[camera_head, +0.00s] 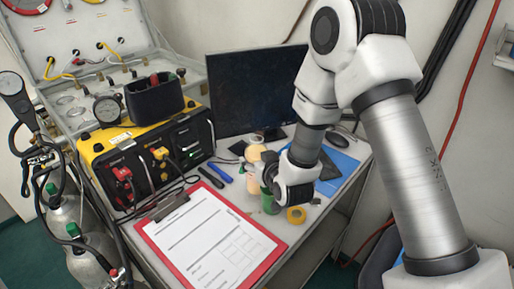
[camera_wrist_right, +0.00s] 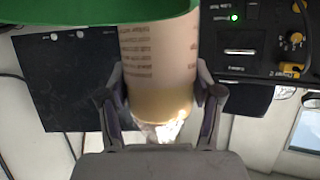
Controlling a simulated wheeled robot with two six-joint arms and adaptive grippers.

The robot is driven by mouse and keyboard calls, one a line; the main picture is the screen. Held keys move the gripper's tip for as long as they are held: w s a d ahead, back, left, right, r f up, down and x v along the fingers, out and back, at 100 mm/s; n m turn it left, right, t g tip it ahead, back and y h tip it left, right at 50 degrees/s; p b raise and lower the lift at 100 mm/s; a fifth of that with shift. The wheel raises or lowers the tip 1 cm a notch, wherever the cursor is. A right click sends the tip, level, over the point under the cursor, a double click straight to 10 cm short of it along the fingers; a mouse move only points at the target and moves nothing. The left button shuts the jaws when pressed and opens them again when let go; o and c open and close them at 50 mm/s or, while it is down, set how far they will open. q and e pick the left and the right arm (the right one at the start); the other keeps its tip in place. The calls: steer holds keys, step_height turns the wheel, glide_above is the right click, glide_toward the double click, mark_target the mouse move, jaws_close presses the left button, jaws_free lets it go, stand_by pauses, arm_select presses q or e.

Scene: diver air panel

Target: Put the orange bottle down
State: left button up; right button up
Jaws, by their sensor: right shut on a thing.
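The orange bottle (camera_head: 254,154) is a pale peach cylinder, partly hidden behind my right gripper in the head view. My right gripper (camera_head: 264,172) is shut on it, over the right part of the table. In the right wrist view, the bottle (camera_wrist_right: 160,70) stands between the two fingers of the gripper (camera_wrist_right: 160,108). It has a cream label with print and a yellowish band near the fingertips. A green thing (camera_wrist_right: 90,12) hides its upper end in that view. Whether its base touches the table cannot be told. My left gripper is not in view.
A green object (camera_head: 270,204) and a yellow tape roll (camera_head: 297,215) are close to the gripper. A red clipboard (camera_head: 153,232) lies at the front. The monitor (camera_head: 250,88) stands behind, the yellow air panel (camera_head: 150,150) at left, and a blue folder (camera_head: 343,164) at right.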

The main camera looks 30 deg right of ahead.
steer(key=shift+w+f, duration=0.2)
steer(key=shift+f, duration=0.95)
steer(key=shift+s+r, duration=0.1)
steer(key=o, duration=1.6)
steer(key=shift+f, duration=0.2)
steer(key=shift+o, duration=0.2)
